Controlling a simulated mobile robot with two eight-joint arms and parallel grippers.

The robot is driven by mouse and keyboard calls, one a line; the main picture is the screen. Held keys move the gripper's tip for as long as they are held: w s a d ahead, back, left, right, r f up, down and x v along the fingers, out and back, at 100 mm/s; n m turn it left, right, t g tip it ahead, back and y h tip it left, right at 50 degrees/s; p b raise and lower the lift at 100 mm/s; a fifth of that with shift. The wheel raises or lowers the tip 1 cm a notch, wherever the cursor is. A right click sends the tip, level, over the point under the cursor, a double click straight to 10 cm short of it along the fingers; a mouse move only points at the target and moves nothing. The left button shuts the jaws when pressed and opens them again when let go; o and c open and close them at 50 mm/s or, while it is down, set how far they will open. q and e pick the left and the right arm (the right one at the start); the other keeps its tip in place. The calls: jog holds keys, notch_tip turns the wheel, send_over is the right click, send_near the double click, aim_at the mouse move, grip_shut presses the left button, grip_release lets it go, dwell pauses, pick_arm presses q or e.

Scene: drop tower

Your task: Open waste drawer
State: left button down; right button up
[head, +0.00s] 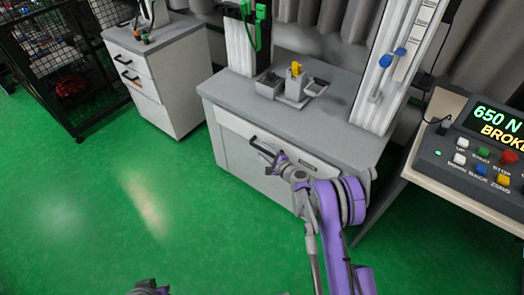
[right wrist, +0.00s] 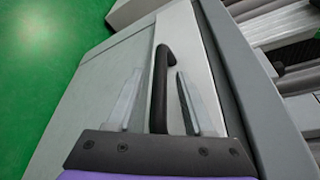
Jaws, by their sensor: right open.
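The waste drawer (head: 236,126) is the pale front panel under the top of the middle cabinet, and it looks shut. Its black bar handle (head: 262,148) is partly hidden by my right gripper (head: 279,160). In the right wrist view, the handle (right wrist: 161,62) runs between the two open fingers of the right gripper (right wrist: 158,80), with a visible gap on each side. The fingers point at the pale drawer front (right wrist: 185,40). A dark tip at the bottom edge of the head view looks like my left gripper (head: 150,288), mostly cut off.
On the cabinet top (head: 340,105) stands a grey fixture (head: 293,90) with a yellow piece. A button console (head: 485,150) stands at the right, its display reading "650 N" and "BROKE". Another drawer cabinet (head: 165,90) is at the left. The green floor (head: 120,200) in front is clear.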

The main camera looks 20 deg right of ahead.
jog(key=shift+x, duration=0.9)
jog(key=shift+c, duration=0.4)
grip_shut()
dwell(0.5)
